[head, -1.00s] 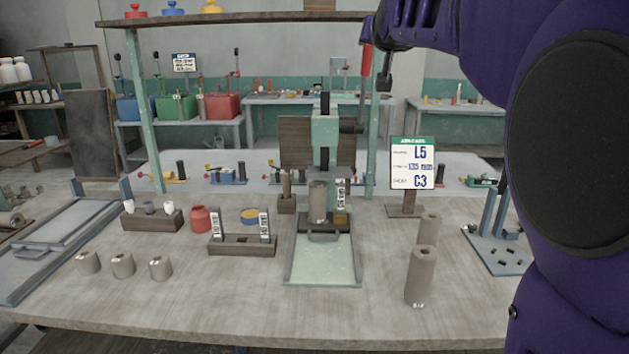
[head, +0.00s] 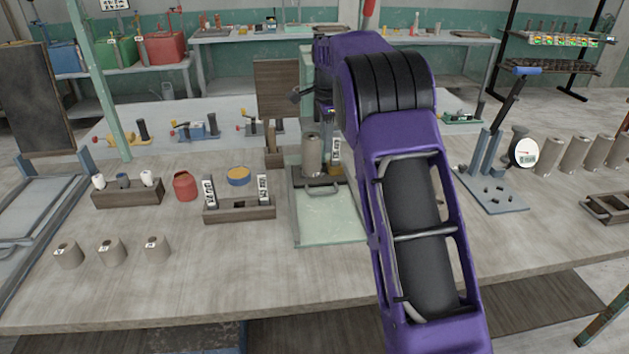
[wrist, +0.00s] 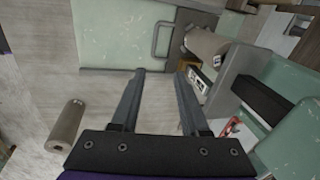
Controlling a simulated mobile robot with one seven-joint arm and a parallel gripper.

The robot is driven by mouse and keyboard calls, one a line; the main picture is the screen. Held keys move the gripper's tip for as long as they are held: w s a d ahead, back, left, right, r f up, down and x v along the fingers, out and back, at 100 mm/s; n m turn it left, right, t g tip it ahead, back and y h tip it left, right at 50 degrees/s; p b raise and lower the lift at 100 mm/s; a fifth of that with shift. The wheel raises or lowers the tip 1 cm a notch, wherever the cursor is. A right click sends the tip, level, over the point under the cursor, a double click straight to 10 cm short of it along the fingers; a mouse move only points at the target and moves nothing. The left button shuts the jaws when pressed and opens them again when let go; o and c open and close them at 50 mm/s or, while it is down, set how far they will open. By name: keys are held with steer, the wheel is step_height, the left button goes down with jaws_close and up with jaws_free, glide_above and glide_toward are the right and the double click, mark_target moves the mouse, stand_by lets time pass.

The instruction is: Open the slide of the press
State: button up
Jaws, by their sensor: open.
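The press shows in the head view as a pale green column (head: 306,70), largely hidden by my arm. Its dark slide (head: 300,183) sits at the column's foot, with a grey bar handle (head: 322,189) at its front and a clay cylinder (head: 311,156) upright on it. A pale green bed (head: 330,222) extends in front of the slide. In the wrist view, my gripper (wrist: 160,73) is open and empty, its fingers pointing toward the handle (wrist: 156,38). The handle is just beyond the fingertips and apart from them. The cylinder (wrist: 206,42) is to the handle's right.
A wooden label rack (head: 240,213) stands left of the bed, with a red jar (head: 185,186) beyond it. A loose clay cylinder (wrist: 67,125) is at lower left in the wrist view. A blue-handled stand (head: 492,190) is to the right. The table's front middle is clear.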

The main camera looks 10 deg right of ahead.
mark_target(324, 192)
steer(key=shift+m+g, duration=0.3)
steer(key=w+f, duration=0.1)
steer(key=f, duration=0.5)
steer(key=w+f, duration=0.1)
steer(key=f, duration=0.5)
steer(key=w+f, duration=0.1)
steer(key=f, duration=0.5)
steer(key=shift+d+b, duration=0.1)
steer(key=shift+b, duration=0.25)
steer(key=shift+c, duration=0.2)
jaws_close()
